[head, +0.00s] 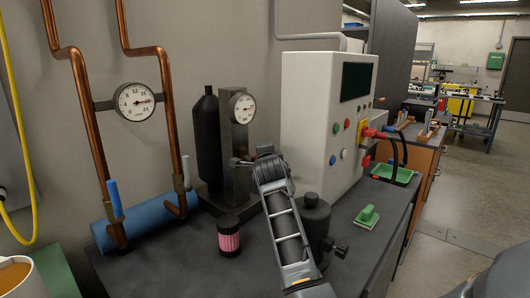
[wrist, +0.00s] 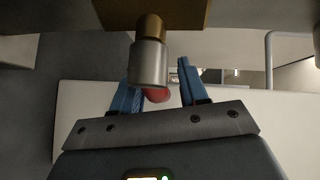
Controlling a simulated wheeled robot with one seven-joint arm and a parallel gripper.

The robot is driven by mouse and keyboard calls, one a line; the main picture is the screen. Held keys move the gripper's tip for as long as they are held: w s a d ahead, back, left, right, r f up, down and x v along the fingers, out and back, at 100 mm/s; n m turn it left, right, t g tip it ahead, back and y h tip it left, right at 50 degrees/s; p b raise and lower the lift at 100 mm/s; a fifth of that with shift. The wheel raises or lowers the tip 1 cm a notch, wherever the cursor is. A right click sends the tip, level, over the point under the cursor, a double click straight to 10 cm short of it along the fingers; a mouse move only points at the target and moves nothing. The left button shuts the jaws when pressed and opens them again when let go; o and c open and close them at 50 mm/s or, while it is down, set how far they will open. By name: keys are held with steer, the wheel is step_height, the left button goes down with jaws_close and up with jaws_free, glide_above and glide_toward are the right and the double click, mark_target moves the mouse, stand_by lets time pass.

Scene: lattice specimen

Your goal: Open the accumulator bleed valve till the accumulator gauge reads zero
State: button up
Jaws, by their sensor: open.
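The accumulator (head: 208,145) is an upright black bottle beside a grey block (head: 238,140) in the head view. In the wrist view, my gripper (wrist: 156,68) has blue fingers standing apart. A silver cylinder (wrist: 149,66) on a brass fitting lies between them; contact is unclear.
A white control cabinet (head: 318,120) with buttons stands right of my arm. A dark canister (head: 314,218), a pink-and-black cylinder (head: 229,238) and a green block (head: 367,217) stand on the bench. Copper pipes with another gauge (head: 136,102) are at left.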

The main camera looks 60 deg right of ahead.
steer(key=shift+w+d, duration=0.15)
jaws_close()
stand_by(0.4)
